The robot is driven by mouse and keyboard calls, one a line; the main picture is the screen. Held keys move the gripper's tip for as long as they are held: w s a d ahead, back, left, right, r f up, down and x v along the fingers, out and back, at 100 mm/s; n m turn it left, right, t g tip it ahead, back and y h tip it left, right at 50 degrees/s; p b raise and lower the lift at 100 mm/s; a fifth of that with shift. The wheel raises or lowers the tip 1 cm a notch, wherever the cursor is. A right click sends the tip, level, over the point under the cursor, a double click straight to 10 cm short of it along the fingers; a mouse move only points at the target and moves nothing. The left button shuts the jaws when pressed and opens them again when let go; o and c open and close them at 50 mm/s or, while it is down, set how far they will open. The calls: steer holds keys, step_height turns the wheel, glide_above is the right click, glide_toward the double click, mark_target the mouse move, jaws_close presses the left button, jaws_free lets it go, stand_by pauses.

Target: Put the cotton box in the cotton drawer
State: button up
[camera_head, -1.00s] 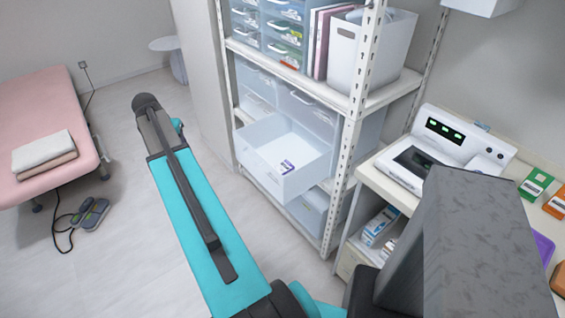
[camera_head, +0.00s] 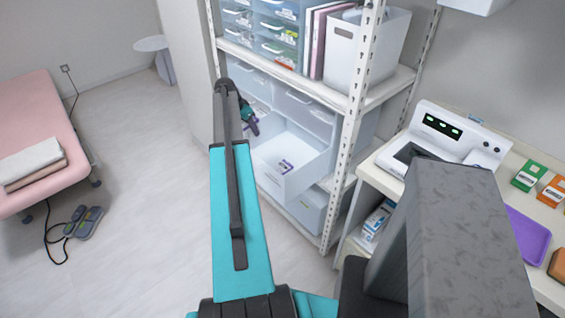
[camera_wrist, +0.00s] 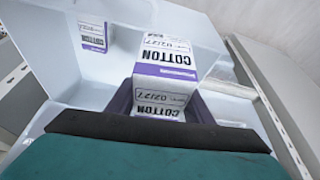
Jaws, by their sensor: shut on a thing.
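The white cotton box (camera_wrist: 165,60) with purple bands and COTTON print shows in the wrist view, just beyond the dark finger edge of my gripper (camera_wrist: 155,130). My gripper is shut on it. In the head view my gripper (camera_head: 249,121) is at the drawer's back left, partly behind my arm, and the box cannot be made out there. The exact gap between box and drawer floor is unclear.
A white shelf post (camera_head: 351,130) stands close right of the drawer. Clear small drawers (camera_head: 275,25) and a white bin (camera_head: 365,45) sit above. A counter (camera_head: 385,180) with a white device (camera_head: 445,140) is at right.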

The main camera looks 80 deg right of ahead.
steer(key=s+d+f+m+b, duration=0.1)
steer(key=s+d+f+b, duration=0.2)
steer(key=f+b, duration=0.4)
steer(key=shift+s+f+g, duration=0.3)
steer(key=shift+s+f, duration=0.35)
steer(key=shift+s, duration=0.05)
steer(key=shift+d, duration=0.1)
steer(key=p, duration=0.1)
glide_toward(267, 160)
steer(key=shift+s+d+f, duration=0.2)
steer(key=shift+s+d, duration=0.1)
steer(key=shift+d, duration=0.15)
steer(key=shift+s+d+f, duration=0.25)
steer(key=shift+s+d, duration=0.05)
steer(key=shift+d, duration=0.2)
steer(key=shift+f, duration=0.1)
steer(key=shift+f+p, duration=0.5)
steer(key=shift+f, duration=1.3)
steer(key=shift+f, duration=0.1)
